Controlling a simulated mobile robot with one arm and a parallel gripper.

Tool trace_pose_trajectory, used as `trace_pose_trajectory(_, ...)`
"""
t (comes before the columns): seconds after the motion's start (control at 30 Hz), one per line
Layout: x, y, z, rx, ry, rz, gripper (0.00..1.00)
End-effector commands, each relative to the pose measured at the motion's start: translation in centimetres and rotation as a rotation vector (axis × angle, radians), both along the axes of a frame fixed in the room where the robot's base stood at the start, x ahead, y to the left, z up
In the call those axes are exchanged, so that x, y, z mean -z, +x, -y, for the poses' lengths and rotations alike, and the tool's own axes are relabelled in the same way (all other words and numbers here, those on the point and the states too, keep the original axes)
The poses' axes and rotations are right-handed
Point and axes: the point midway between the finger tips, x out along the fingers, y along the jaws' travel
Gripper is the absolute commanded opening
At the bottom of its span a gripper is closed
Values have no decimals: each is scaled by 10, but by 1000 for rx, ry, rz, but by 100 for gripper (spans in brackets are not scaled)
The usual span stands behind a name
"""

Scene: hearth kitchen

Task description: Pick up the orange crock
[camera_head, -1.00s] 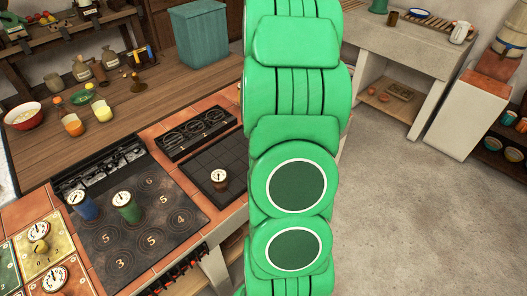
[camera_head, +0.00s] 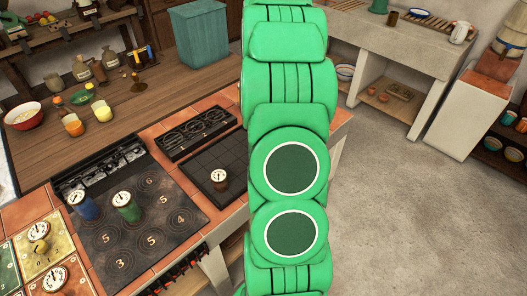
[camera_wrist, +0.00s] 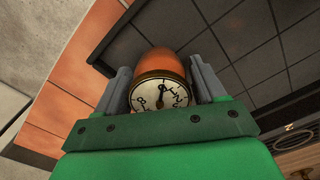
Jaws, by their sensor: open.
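The orange crock (camera_wrist: 160,62) shows in the wrist view, with a white numbered dial on the end facing the camera. It stands at the dark tiled grid, near its corner. My gripper (camera_wrist: 160,80) is open, with one grey finger on each side of the crock. I cannot tell whether either finger touches it. In the head view my green arm hides the gripper and the orange crock.
A dark brown crock with a dial (camera_head: 219,178) stands on the grid left of my arm. Blue (camera_head: 82,207) and green (camera_head: 127,208) dialled crocks stand on the numbered hob (camera_head: 150,245). Open floor (camera_head: 400,220) lies to the right.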

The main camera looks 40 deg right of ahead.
Motion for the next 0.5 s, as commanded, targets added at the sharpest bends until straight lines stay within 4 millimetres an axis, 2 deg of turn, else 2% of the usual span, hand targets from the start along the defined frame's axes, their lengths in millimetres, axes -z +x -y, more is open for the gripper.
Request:
trace_pose_trajectory(0.07,0,0,0,0,0,0,70)
trace_pose_trajectory(0.1,0,0,0,0,0,0,66)
trace_pose_trajectory(0.43,0,0,0,0,0,0,16)
trace_pose_trajectory(0.5,-1,0,0,0,0,0,16)
